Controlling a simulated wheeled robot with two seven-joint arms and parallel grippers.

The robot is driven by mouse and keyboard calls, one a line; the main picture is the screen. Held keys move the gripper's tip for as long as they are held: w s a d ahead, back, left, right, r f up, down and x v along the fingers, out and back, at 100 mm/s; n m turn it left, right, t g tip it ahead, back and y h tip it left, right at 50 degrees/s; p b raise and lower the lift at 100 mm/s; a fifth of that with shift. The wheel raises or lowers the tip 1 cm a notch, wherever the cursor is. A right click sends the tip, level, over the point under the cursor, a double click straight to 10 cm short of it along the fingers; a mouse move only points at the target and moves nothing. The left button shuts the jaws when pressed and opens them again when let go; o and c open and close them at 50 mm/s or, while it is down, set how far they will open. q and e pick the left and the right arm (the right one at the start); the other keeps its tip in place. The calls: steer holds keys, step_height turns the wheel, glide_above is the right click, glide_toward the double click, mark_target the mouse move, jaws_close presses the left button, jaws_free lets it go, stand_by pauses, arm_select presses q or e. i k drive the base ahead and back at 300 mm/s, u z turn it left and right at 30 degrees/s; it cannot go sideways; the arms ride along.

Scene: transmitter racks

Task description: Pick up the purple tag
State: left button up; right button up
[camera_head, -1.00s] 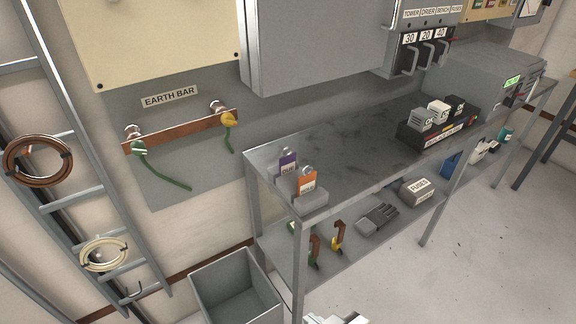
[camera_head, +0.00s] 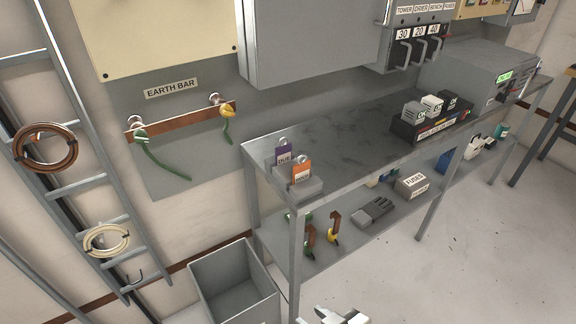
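The purple tag (camera_head: 284,153) stands upright at the near left corner of the grey bench (camera_head: 340,143), in a small grey holder (camera_head: 311,187). An orange tag (camera_head: 301,173) stands just in front of it and hides part of its lower right. My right gripper (camera_head: 343,316) shows only in part at the bottom edge, low in front of the bench and well apart from the tags. Whether its fingers are open or shut is cut off. My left gripper is out of the picture.
A grey bin (camera_head: 236,284) stands on the floor left of the bench leg. The lower shelf (camera_head: 288,248) holds clips, a dark glove-like item (camera_head: 373,211) and a fuse box (camera_head: 411,185). A fuse block (camera_head: 431,127) sits farther right on the bench. The bench top between is clear.

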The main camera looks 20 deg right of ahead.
mark_target(283, 153)
steer(key=k, duration=1.05)
steer(key=u, duration=0.85)
steer(key=i, duration=1.75)
steer(key=z, duration=1.1)
steer(key=i, duration=0.2)
steer(key=z, duration=0.3)
